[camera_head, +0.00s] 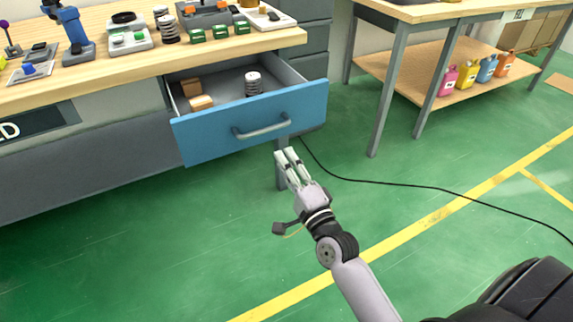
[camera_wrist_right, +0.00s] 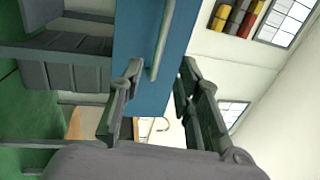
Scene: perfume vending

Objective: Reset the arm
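My right gripper (camera_head: 285,155) is in the head view, in front of and just below the open blue drawer (camera_head: 222,141). In the right wrist view its two fingers (camera_wrist_right: 162,66) stand apart with nothing held between them. The drawer's grey handle (camera_head: 262,128) is beyond the fingertips and shows upright in the wrist view (camera_wrist_right: 162,40). The gripper looks apart from the handle. My left gripper is not in view.
The drawer holds a dark-and-white coiled part (camera_head: 253,84) and small wooden blocks (camera_head: 201,102). A wooden workbench (camera_head: 95,83) with tools is above it. A second table (camera_head: 400,62) has coloured bottles on its shelf. A black cable (camera_head: 400,184) crosses the otherwise open green floor.

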